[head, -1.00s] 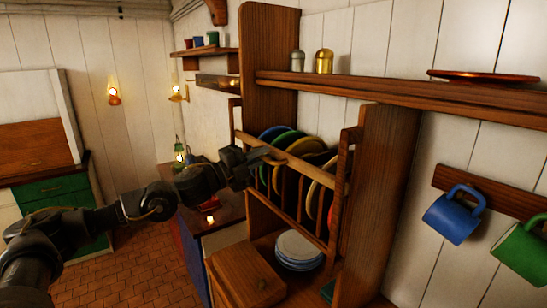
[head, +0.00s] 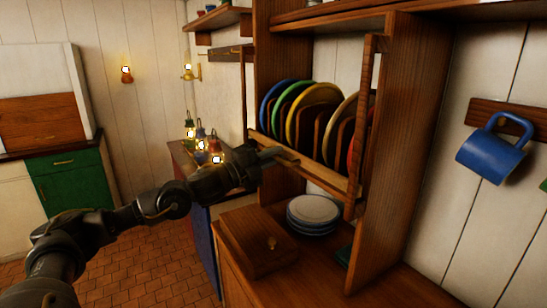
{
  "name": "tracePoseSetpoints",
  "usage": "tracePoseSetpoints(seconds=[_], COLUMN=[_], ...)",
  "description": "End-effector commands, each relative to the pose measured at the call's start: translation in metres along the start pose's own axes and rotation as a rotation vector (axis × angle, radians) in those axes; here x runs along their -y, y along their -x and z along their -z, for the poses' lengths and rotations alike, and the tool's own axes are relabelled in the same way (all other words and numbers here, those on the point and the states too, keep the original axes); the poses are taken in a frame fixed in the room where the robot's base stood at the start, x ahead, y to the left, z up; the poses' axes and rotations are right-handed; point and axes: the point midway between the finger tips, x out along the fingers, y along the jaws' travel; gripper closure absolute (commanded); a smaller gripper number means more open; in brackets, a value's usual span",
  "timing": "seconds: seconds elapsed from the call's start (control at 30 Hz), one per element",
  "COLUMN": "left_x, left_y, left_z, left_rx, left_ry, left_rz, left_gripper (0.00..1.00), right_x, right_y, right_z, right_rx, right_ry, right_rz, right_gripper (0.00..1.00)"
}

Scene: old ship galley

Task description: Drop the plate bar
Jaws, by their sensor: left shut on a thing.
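The plate bar (head: 325,174) is a wooden rail across the front of the plate rack, low against the standing plates. My left gripper (head: 277,154) is shut on the bar left of its middle, and its fingers hide that stretch. The rack holds several upright plates: blue (head: 268,104), green (head: 284,102), yellow (head: 308,112) and others to the right, with a red edge partly hidden by the rack's right post (head: 366,115). The plates show almost whole above the bar. My right gripper is not in view.
A stack of small plates (head: 312,210) and a wooden box (head: 252,242) stand on the counter below the rack. Lit lanterns (head: 201,136) stand on the cabinet behind. A blue mug (head: 490,152) hangs at right. Floor at left is clear.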

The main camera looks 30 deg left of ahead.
Motion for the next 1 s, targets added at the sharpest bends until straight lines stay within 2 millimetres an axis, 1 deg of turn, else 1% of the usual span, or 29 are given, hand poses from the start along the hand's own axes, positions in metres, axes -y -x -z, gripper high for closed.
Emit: tracePoseSetpoints(seconds=[0.03,0.2,0.23,0.33,0.37,0.63,0.77,1.0], left_x=[-0.007,-0.008,-0.009,-0.009,-0.008,-0.007,-0.009,-0.012], left_y=[0.0,0.001,0.001,0.001,0.001,0.003,0.019,0.068], left_z=[0.001,0.002,0.002,0.002,0.002,0.001,0.0,-0.001], left_rx=[-0.003,-0.003,-0.003,-0.004,-0.003,-0.001,0.0,0.001], left_ry=[0.002,0.003,0.003,0.003,0.003,0.002,0.001,-0.001], left_rz=[-0.014,-0.018,-0.019,-0.019,-0.018,-0.012,-0.014,-0.019], left_gripper=[1.0,1.0,0.85,0.72,0.71,0.71,0.71,0.71], right_x=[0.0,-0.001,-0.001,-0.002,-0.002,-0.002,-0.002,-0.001], right_y=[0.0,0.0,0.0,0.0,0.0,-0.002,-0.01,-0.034], right_z=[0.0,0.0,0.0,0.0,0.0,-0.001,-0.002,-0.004], right_rx=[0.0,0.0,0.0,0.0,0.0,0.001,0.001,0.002], right_ry=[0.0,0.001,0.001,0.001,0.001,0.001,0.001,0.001], right_rz=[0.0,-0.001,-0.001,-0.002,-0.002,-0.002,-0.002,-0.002], right_gripper=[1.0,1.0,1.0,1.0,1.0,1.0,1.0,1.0])
